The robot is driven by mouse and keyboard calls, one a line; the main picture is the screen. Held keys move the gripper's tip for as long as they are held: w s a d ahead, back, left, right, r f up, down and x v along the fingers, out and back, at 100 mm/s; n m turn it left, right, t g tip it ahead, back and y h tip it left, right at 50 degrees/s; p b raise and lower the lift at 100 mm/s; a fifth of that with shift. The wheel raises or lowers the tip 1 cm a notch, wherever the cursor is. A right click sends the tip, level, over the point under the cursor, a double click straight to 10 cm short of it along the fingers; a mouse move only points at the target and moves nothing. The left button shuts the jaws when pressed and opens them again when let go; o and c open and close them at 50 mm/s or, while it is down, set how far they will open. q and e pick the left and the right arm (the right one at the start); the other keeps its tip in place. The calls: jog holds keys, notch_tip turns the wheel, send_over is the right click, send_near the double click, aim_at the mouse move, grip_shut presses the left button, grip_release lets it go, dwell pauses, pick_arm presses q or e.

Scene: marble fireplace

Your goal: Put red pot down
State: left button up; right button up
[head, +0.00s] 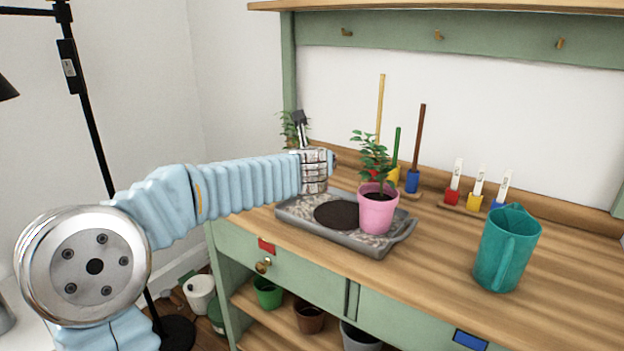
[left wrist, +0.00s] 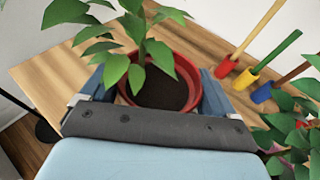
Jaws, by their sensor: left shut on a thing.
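The red pot (left wrist: 187,72) holds dark soil and a leafy green plant (left wrist: 135,62). In the left wrist view it sits between the two fingers of my left gripper (left wrist: 152,92), which is shut on it. In the head view my left wrist hides the pot, and only some of its leaves (head: 288,128) show behind my gripper, near the left end of the bench. Whether the pot's base touches the bench is hidden. My right gripper is in neither view.
A pink pot with a plant (head: 377,212) stands on the grey tray (head: 397,240), beside a dark round patch. A teal pitcher (head: 505,255) stands right. Bare bench lies between tray and pitcher.

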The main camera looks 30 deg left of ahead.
pick_arm(q)
jog(key=shift+w+a+f, duration=0.1)
jog(key=shift+w+f, duration=0.4)
jog(key=shift+f, duration=0.1)
jog(key=f, duration=0.3)
jog(key=shift+w+a+f+b, duration=0.1)
jog(key=shift+w+f+b, duration=0.2)
jog(key=shift+w+b, duration=0.1)
jog(key=shift+s+f, duration=0.1)
jog(key=shift+f, duration=0.1)
jog(key=o, duration=1.3)
jog(key=shift+o, duration=0.2)
jog(key=v, duration=1.2)
jog(key=shift+b, duration=0.3)
